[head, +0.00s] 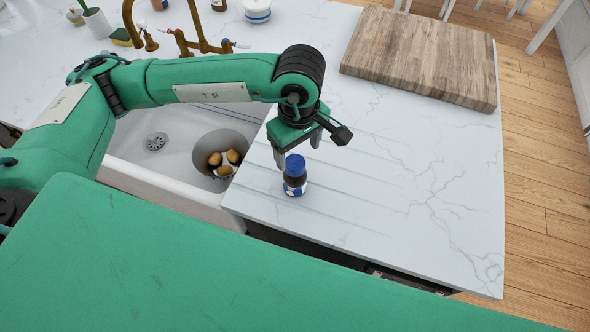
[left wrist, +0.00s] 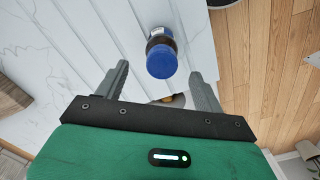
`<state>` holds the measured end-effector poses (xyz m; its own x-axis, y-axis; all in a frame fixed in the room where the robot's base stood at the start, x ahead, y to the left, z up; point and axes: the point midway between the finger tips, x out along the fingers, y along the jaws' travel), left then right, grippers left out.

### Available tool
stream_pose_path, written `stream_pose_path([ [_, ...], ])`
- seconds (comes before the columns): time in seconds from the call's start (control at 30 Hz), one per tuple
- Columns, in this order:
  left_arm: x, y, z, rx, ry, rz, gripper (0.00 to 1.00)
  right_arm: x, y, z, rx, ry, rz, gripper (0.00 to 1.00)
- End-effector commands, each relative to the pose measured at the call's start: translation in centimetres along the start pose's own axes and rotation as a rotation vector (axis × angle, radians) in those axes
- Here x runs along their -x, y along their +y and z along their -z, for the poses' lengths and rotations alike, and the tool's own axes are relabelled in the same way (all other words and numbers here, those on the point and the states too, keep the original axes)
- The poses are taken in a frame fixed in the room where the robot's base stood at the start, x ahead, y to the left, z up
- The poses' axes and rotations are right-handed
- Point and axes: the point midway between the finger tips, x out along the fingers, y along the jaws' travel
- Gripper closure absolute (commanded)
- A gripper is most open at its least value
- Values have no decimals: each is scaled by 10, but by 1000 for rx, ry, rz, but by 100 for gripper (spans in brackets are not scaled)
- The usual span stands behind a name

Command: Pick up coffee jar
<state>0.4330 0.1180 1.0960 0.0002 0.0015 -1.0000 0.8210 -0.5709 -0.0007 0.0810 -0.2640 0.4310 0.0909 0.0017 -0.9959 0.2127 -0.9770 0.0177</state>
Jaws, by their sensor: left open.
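The coffee jar (head: 295,177) has a blue lid, a dark body and a blue-and-white label. It stands upright on the white marble counter, right of the sink. In the left wrist view the jar (left wrist: 161,54) shows between the lines of the two fingers, beyond their tips. My left gripper (head: 298,148) is open and empty, just behind and above the jar in the head view. Its two spread fingers also show in the left wrist view (left wrist: 160,77). I see no contact with the jar. My right gripper is not in view.
A white sink (head: 185,125) with a round bowl of potatoes (head: 223,158) lies left of the jar. A brass tap (head: 195,35) stands behind the sink. A wooden board (head: 424,55) lies at the back right. The counter (head: 420,200) right of the jar is clear.

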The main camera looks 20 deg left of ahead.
Motion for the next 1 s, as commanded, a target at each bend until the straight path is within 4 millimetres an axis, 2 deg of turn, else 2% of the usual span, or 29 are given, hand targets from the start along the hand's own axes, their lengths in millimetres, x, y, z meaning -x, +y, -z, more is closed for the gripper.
stream_pose_path([
  [0.2,-14,-1,0,0,-1,1,30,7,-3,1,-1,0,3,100],
  [0.33,-23,-3,3,2,-2,4,30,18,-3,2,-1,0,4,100],
  [0.5,-43,-5,6,1,-3,4,30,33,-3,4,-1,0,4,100],
  [0.63,-59,-5,5,1,-3,2,30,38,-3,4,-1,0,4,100],
  [0.9,-65,-4,6,0,-2,0,30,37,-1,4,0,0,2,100],
  [0.93,-65,-4,6,0,-2,0,32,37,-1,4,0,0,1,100],
  [1.0,-65,-4,6,0,-2,0,46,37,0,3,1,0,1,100],
])
